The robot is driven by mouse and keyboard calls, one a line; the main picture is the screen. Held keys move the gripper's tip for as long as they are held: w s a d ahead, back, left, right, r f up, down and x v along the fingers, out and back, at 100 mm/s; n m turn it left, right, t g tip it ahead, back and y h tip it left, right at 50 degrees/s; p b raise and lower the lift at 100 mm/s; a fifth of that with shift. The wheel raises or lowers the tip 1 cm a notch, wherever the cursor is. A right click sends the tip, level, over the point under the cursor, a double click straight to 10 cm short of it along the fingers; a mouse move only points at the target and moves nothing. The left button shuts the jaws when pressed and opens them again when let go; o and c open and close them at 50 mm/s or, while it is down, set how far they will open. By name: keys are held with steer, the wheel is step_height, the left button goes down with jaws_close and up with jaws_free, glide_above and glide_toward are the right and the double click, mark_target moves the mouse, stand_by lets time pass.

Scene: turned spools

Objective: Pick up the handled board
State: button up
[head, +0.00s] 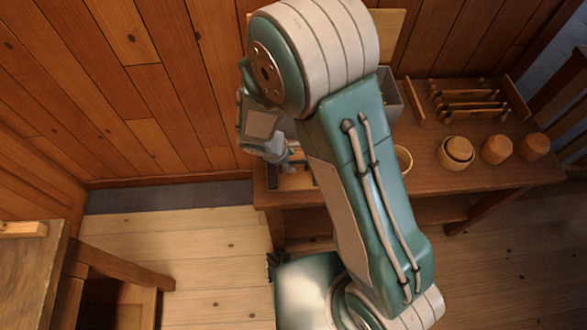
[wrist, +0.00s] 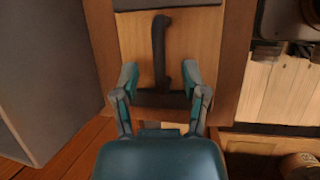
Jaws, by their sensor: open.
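The handled board (wrist: 194,38) is a flat tan wooden board with a long dark handle (wrist: 159,48) on its face. It lies ahead of my gripper in the wrist view, with the handle running up the picture. My gripper (wrist: 160,78) is open, and its two fingers are on either side of the lower end of the handle. Nothing is held between them. I cannot tell how far the fingertips are from the board. In the head view my gripper (head: 288,163) is over the left end of the bench, where my arm hides much and the board is not clearly visible.
The wooden bench (head: 432,178) bears several round wooden bowls (head: 497,149) and a rack of spindles (head: 468,100) at the right. A grey box (head: 390,92) stands partly behind my arm. A grey panel (wrist: 45,75) rises left of the board in the wrist view.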

steer(key=shift+x, duration=1.45)
steer(key=shift+w, duration=0.1)
jaws_close()
steer(key=shift+r, duration=0.2)
